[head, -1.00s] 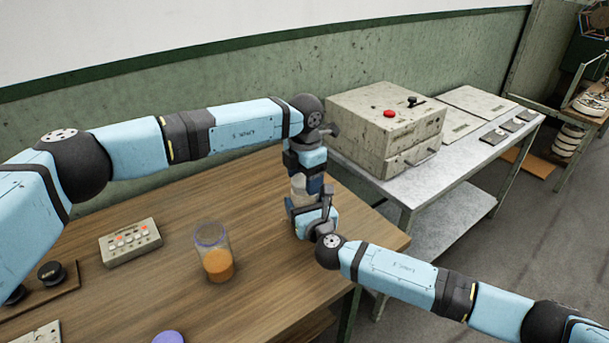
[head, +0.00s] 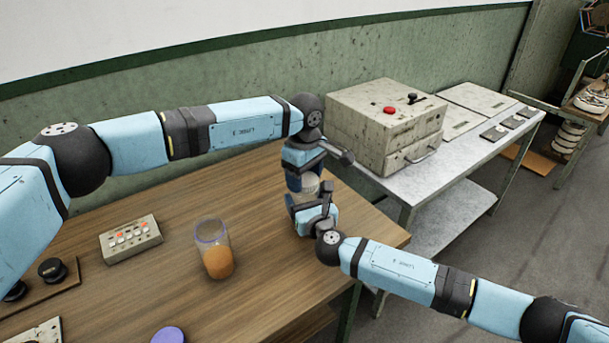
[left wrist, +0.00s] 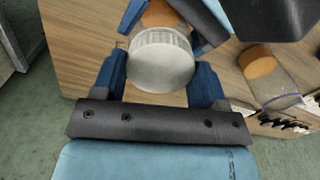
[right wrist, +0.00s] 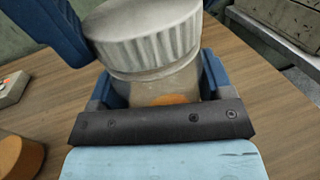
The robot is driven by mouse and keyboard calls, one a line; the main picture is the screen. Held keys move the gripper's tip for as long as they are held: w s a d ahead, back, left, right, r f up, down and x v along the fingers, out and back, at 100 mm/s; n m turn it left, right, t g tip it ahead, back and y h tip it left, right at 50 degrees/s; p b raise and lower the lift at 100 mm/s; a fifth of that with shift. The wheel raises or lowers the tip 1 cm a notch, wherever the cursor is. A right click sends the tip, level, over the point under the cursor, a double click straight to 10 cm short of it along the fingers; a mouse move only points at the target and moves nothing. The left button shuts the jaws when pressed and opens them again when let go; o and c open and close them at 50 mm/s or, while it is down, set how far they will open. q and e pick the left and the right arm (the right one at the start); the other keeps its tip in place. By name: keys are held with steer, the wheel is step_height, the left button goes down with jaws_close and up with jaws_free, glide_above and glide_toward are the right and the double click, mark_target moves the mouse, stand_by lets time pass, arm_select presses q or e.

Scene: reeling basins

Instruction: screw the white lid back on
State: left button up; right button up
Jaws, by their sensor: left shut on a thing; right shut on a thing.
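The white lid (left wrist: 160,62) has a ribbed rim and sits between the blue fingers of my left gripper (left wrist: 158,82), which is shut on it from above. In the right wrist view the lid (right wrist: 145,30) rests on top of a clear jar (right wrist: 155,88) with orange contents low inside. My right gripper (right wrist: 155,85) is shut around the jar's body. In the head view, my left gripper (head: 306,172) is directly above my right gripper (head: 314,208), and they hide most of the jar. I cannot tell how tight the lid is.
An open clear jar (head: 214,248) with orange contents stands on the wooden table (head: 262,300). A purple lid (head: 168,335) lies at the front edge of view. A button box (head: 130,240) is at left. A metal bench (head: 460,150) with a grey machine (head: 385,125) stands behind, right.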

arm_select(q)
steer(key=m, duration=0.4)
steer(key=shift+m, duration=0.3)
steer(key=m, duration=1.2)
steer(key=shift+m, duration=0.4)
steer(key=o, duration=0.9)
steer(key=shift+r, duration=2.25)
